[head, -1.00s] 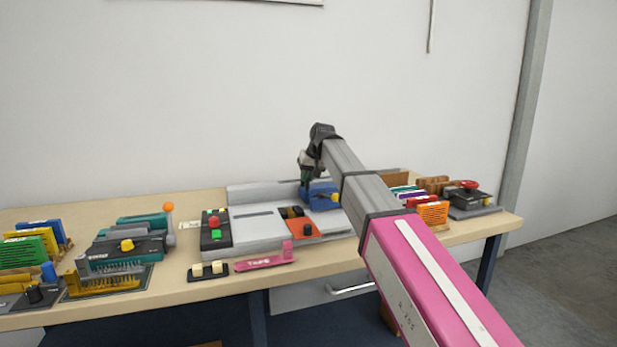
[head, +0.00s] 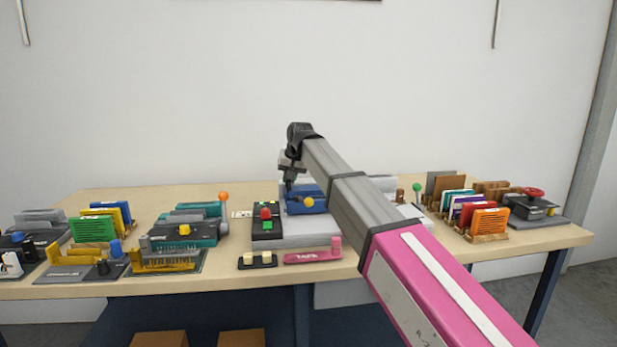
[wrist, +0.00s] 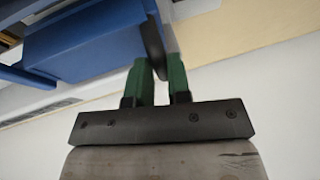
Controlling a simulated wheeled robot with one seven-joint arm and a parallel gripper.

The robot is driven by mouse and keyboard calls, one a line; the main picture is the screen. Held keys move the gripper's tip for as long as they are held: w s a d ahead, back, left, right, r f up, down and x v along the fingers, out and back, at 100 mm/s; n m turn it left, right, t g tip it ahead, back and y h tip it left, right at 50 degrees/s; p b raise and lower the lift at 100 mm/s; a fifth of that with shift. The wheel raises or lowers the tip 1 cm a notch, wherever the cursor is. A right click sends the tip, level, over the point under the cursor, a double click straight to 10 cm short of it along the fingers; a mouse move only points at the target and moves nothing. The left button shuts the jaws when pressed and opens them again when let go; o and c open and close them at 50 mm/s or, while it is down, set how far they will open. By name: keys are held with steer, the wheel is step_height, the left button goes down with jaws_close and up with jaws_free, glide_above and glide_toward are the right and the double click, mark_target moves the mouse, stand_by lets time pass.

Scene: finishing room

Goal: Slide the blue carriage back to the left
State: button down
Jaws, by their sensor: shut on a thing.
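The blue carriage (head: 303,205) sits on the grey machine bed (head: 300,240), near its left end, just right and behind the control box with red and green buttons (head: 266,222). A yellow knob shows on its front. My gripper (head: 289,190) is at the carriage's rear left. In the wrist view, the carriage's blue body (wrist: 85,45) fills the upper left. My gripper's green fingers (wrist: 160,72) are closed on a dark, flat piece (wrist: 154,48) beside that body, apparently its handle. My arm hides the right part of the bed.
A teal machine with an orange-tipped lever (head: 190,225) stands to the left. Card racks (head: 489,224) and a red-knobbed device (head: 535,208) stand at the right.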

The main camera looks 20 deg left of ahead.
steer(key=shift+s+a, duration=0.3)
steer(key=shift+a, duration=0.2)
steer(key=shift+s+a, duration=0.3)
steer(key=shift+a, duration=0.2)
steer(key=c, duration=1.1)
jaws_free()
steer(key=shift+s+a, duration=0.1)
steer(key=shift+r, duration=0.1)
steer(key=v, duration=1)
steer(key=shift+r, duration=0.3)
steer(key=shift+d, duration=0.25)
